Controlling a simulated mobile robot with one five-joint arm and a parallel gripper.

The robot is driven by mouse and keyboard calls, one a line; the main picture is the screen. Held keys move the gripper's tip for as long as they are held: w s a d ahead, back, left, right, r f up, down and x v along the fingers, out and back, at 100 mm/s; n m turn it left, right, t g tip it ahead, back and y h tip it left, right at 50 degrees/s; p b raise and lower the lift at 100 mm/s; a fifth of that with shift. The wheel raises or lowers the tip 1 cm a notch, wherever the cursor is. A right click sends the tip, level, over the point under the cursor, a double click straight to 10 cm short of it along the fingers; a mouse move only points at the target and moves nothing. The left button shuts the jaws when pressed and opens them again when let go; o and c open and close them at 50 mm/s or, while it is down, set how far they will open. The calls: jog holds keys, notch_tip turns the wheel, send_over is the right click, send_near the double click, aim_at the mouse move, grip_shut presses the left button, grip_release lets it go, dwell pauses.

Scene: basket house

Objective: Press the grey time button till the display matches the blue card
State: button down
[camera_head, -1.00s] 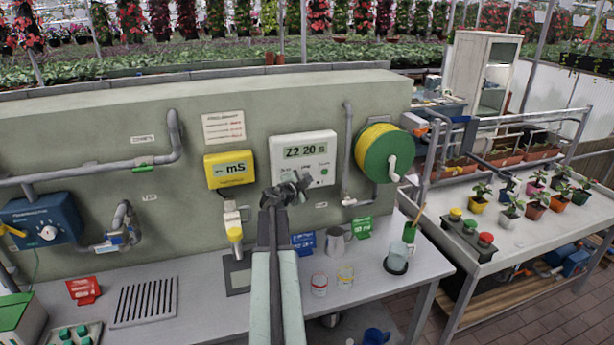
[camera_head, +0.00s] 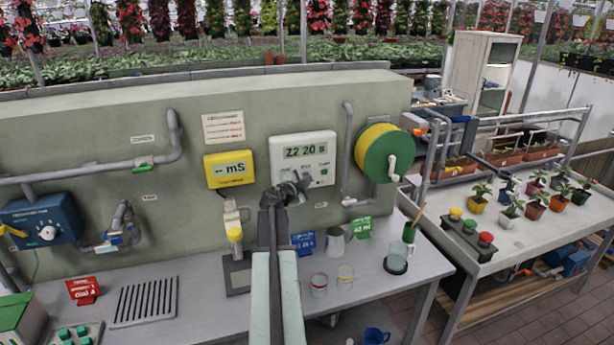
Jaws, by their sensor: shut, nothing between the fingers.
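A white control box (camera_head: 320,172) hangs on the green-grey wall, with a display (camera_head: 304,151) that reads about "Z2 20" and a blurred last character. A small green button shows on its right side. My gripper (camera_head: 298,182) is shut and empty in front of the lower left of this box. It hides that part of the box, and the grey time button cannot be made out. I cannot tell whether the fingertips touch the box. A blue card (camera_head: 303,242) stands on the bench below, partly behind my arm; its writing is too small to read surely.
A yellow "mS" meter (camera_head: 229,169) hangs left of the box, and a green-and-yellow hose reel (camera_head: 384,153) to its right. A green card (camera_head: 361,228), grey jug (camera_head: 335,240) and red card (camera_head: 83,290) stand on the bench (camera_head: 200,330). Two small jars stand near its front.

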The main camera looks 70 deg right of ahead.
jog(key=shift+d, duration=0.1)
dwell(0.7)
jog(key=shift+w+d, duration=0.2)
jog(key=shift+w, duration=0.05)
jog(key=shift+w+d, duration=0.25)
jog(key=shift+d, duration=0.1)
dwell(0.7)
jog(key=shift+a, duration=0.1)
jog(key=shift+s+a, duration=0.5)
jog(key=shift+a, duration=0.05)
jog(key=shift+s+a, duration=0.1)
jog(key=s+a, duration=0.3)
jog(key=shift+a, duration=0.35)
dwell(0.7)
